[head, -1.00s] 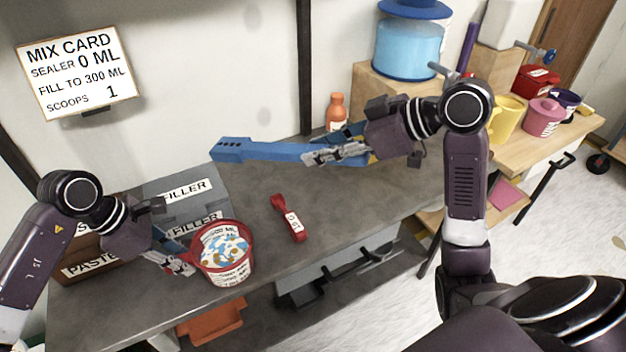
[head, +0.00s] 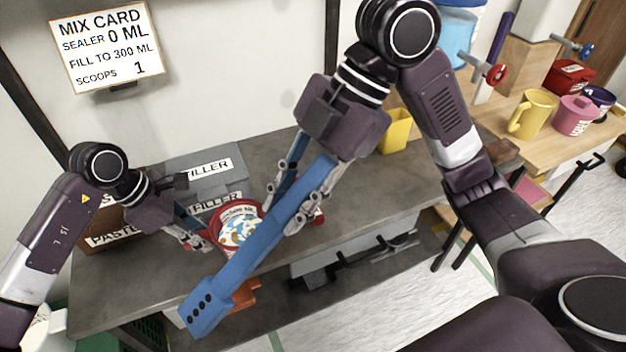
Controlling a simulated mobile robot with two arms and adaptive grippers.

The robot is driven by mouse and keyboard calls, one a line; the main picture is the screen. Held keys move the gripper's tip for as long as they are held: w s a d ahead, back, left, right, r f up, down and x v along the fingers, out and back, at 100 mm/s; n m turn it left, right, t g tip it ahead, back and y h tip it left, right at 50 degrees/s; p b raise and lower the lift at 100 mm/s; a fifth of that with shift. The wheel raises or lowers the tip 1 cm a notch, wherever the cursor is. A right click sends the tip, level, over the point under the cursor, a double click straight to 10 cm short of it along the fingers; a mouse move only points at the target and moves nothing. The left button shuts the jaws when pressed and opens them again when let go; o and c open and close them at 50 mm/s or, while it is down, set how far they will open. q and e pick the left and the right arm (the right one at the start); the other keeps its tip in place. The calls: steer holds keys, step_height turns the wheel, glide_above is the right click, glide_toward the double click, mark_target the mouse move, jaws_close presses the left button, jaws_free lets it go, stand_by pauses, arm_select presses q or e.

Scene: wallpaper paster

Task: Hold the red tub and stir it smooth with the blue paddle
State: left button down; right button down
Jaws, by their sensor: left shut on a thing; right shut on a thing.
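The red tub (head: 257,207) stands on the grey bench and holds a blotchy white, blue and tan mix. My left gripper (head: 203,243) is shut on the tub's left side. My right gripper (head: 292,208) is shut on the blue paddle (head: 252,253). The paddle slants down to the lower left, its end with holes near the picture's bottom, beyond the bench's front edge in the picture. The paddle crosses in front of the tub and hides part of its right side. I cannot tell how high above the tub it is.
Grey filler boxes (head: 205,165) and a brown paste box (head: 112,235) stand behind my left gripper. The mix card (head: 104,46) hangs on the wall. A yellow container (head: 396,131) stands at the bench's back right. A yellow jug (head: 531,114) stands on the wooden table.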

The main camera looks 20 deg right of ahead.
steer(key=w+a+r+n+t+h, duration=0.1)
steer(key=w+a+r+t+h, duration=0.1)
steer(key=w+a+r+h, duration=0.3)
steer(key=w+d+r+m+t+h, duration=0.1)
steer(key=w+d+r+m+h, duration=0.1)
steer(key=w+d+r+m, duration=0.3)
step_height(320, 180, down, 13)
steer(key=w+n, duration=0.1)
steer(key=shift+a, duration=0.2)
stand_by(1.3)
steer(key=shift+w+f, duration=0.1)
